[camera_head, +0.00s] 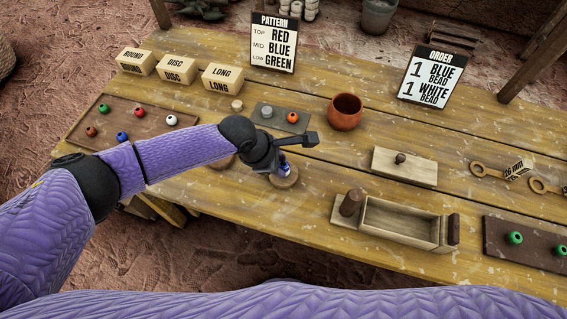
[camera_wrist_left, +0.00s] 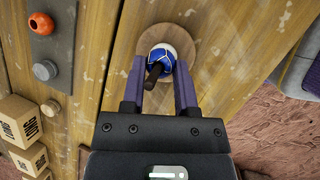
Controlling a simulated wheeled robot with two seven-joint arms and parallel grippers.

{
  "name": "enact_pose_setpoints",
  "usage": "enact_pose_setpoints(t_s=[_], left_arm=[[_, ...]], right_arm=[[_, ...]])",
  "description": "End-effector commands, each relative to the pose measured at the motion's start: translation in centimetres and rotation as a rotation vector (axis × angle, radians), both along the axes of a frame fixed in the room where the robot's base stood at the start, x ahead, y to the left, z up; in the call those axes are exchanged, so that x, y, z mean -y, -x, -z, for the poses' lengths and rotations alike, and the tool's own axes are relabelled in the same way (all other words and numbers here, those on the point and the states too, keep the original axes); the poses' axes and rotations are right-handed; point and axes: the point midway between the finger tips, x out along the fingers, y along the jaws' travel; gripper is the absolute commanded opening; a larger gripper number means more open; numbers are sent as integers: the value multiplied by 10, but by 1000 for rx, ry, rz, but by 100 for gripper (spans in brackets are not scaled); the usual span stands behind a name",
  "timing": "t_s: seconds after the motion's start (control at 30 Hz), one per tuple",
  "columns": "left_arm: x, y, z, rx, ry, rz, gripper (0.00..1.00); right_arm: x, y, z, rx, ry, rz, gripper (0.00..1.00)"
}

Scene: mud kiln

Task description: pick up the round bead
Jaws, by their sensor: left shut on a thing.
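My left gripper (camera_head: 280,166) is over a round wooden disc (camera_head: 285,180) near the table's front middle. Its fingers (camera_wrist_left: 162,84) are shut on a round blue bead (camera_wrist_left: 158,56) in the left wrist view. A dark peg stands out of the bead toward the camera, and a white part shows at the bead's far side. The wooden disc (camera_wrist_left: 184,40) lies behind the bead; whether the bead touches it I cannot tell. In the head view the gripper partly covers the bead. My right gripper is not in view.
A brown tray (camera_head: 96,136) at left holds several coloured beads. A grey plate (camera_head: 268,112) carries an orange bead. A terracotta pot (camera_head: 345,111), a lidded wooden piece (camera_head: 402,170) and an open wooden box (camera_head: 398,217) stand to the right. Order (camera_head: 433,75) and pattern (camera_head: 274,42) signs stand behind.

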Motion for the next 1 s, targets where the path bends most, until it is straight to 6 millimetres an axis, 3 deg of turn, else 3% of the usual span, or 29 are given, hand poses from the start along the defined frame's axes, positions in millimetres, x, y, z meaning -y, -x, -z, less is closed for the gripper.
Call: enact_pose_setpoints(t_s=[0.27, 0.5, 0.67, 1.0], left_arm=[[0, 0, -5, 0, 0, 0, 0], [0, 0, -68, 3, 3, 0, 0], [0, 0, -96, 2, 1, 0, 0], [0, 0, -100, 0, 0, 1, 0]], right_arm=[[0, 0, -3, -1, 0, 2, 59], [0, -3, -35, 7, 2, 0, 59], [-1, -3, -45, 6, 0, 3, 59], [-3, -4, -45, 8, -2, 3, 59]])
